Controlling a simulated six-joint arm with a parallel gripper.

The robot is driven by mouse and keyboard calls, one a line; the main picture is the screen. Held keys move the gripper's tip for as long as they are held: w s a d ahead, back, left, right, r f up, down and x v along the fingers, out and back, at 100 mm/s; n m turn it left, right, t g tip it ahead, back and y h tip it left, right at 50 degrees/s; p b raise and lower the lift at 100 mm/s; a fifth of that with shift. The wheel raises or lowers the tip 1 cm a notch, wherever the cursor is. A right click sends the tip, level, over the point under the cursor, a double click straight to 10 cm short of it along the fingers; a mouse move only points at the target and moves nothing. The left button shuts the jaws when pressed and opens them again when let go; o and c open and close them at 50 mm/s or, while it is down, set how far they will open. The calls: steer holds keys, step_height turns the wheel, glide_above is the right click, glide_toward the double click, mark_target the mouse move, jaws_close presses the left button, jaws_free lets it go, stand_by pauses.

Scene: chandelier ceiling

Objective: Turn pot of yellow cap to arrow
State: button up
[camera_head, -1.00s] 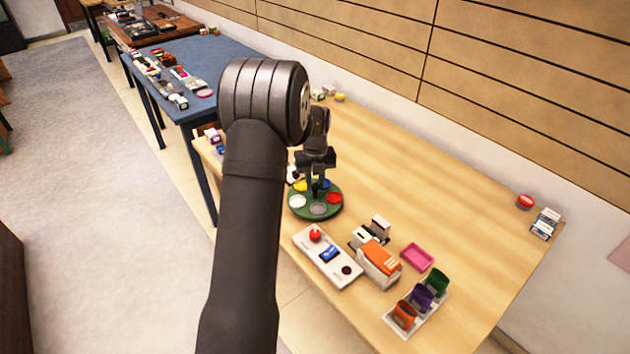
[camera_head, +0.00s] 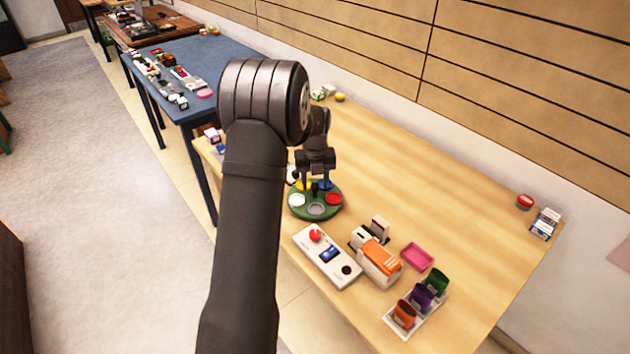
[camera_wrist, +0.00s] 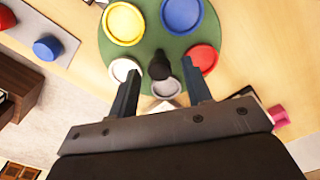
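A round green turntable (camera_head: 293,211) stands on the wooden table, with coloured round pots around a black central knob (camera_wrist: 158,66). The yellow pot (camera_wrist: 125,23) is on the far left side in the wrist view, with blue (camera_wrist: 181,14) and red (camera_wrist: 201,58) to its right. The white pot (camera_wrist: 124,69) and grey pot (camera_wrist: 167,88) are on the near side. A pale pointed shape, possibly the arrow, shows partly between the fingers by the near rim. My gripper (camera_wrist: 160,88) is open above the disc, its fingers apart on either side of the knob, not visibly touching it.
A white panel (camera_head: 309,254) with a red knob, an orange-topped box (camera_head: 380,262), a pink tray (camera_head: 417,257) and a rack of coloured holders (camera_head: 419,301) stand in front. The table's right middle (camera_head: 430,190) is clear.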

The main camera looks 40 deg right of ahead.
mark_target(315, 185)
step_height(315, 185, up, 17)
steer(key=shift+r, duration=0.2)
stand_by(0.5)
stand_by(0.4)
step_height(315, 185, down, 18)
steer(key=shift+r, duration=0.25)
stand_by(0.3)
steer(key=shift+r, duration=0.1)
